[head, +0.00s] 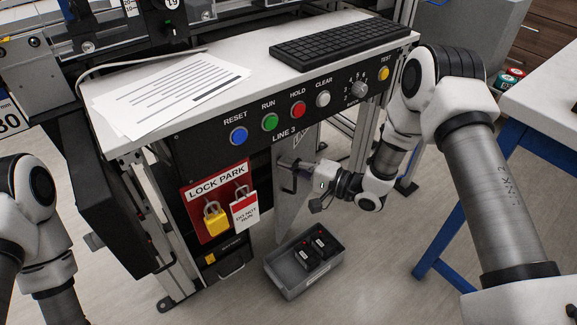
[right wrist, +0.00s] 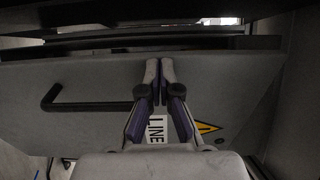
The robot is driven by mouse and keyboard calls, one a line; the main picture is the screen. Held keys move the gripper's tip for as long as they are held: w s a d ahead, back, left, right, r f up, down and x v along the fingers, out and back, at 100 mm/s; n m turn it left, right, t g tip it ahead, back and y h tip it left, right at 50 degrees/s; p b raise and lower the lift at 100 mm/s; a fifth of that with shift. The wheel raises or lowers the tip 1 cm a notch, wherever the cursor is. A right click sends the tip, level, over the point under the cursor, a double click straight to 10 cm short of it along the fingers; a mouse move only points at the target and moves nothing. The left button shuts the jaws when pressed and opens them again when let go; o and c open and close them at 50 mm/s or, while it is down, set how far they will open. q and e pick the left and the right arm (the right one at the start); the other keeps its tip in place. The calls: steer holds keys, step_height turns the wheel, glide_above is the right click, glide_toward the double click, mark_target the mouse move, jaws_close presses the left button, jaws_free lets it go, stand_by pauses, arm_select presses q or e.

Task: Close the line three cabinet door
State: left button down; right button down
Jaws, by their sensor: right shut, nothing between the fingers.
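The grey line three cabinet door (head: 293,215) stands below the LINE 3 panel, at an angle to the cabinet front, so it looks partly open. Its black bar handle (head: 288,186) shows on its face. My right gripper (head: 284,163) is shut and empty, at the door's face just above the handle. In the right wrist view the shut fingertips (right wrist: 159,64) lie over the grey door (right wrist: 60,78), with the handle (right wrist: 85,105) to their left. Whether they touch the door is unclear. My left arm shows at the left edge; its gripper is out of view.
A grey bin (head: 290,289) with black items stands on the floor below the door. A red lock park board (head: 206,222) with a yellow padlock hangs left of it. The white desktop (head: 235,65) overhangs above. A blue-legged table (head: 491,165) stands at right.

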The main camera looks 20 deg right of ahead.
steer(key=w+a+m+t+h, duration=0.1)
steer(key=w+a, duration=0.7)
steer(key=w, duration=0.2)
steer(key=shift+a+r+t+h, duration=0.15)
steer(key=shift+r+t+h, duration=0.15)
steer(key=shift+r, duration=0.1)
steer(key=shift+s, duration=0.1)
